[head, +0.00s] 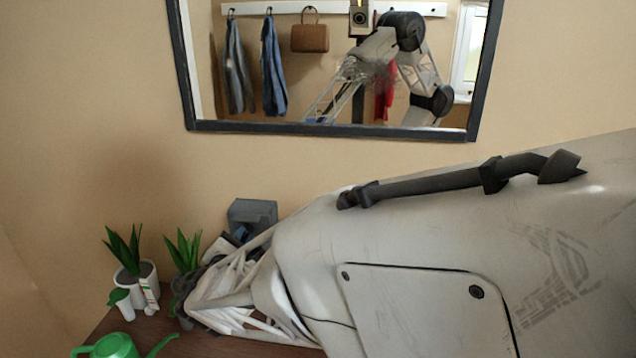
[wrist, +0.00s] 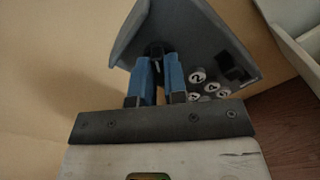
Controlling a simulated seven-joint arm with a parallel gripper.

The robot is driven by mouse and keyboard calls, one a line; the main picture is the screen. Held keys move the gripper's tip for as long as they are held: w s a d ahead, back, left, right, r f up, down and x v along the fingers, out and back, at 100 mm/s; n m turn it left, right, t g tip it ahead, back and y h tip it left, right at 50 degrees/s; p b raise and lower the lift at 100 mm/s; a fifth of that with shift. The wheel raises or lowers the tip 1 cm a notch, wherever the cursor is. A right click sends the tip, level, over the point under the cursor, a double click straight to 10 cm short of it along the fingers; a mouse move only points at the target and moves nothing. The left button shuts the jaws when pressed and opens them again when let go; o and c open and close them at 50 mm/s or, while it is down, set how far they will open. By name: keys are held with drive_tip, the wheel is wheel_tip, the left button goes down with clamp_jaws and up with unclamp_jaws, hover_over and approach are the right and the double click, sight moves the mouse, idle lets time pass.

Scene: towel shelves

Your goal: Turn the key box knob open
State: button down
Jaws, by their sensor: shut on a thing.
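The key box (head: 252,213) is a grey box standing against the wall at the back of the wooden surface, partly hidden behind my arm in the head view. In the wrist view the key box (wrist: 225,38) shows its face with several round numbered buttons and a dark knob (wrist: 154,52). My gripper (wrist: 158,72) has blue fingers, one on each side of the knob, and is shut on it. The fingers cover most of the knob, so its turn angle is hard to tell.
Two potted plants, one in a white pot (head: 149,275) and one in a darker pot (head: 181,285), stand left of my gripper. A green watering can (head: 113,346) is at the front left. A dark-framed mirror (head: 330,131) hangs above.

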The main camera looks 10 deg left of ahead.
drive_tip(key=m, duration=0.9)
drive_tip(key=shift+m, duration=0.4)
drive_tip(key=c, duration=1.2)
unclamp_jaws()
drive_tip(key=shift+o, duration=0.2)
drive_tip(key=shift+s, duration=0.1)
drive_tip(key=s, duration=0.7)
drive_tip(key=shift+s, duration=0.3)
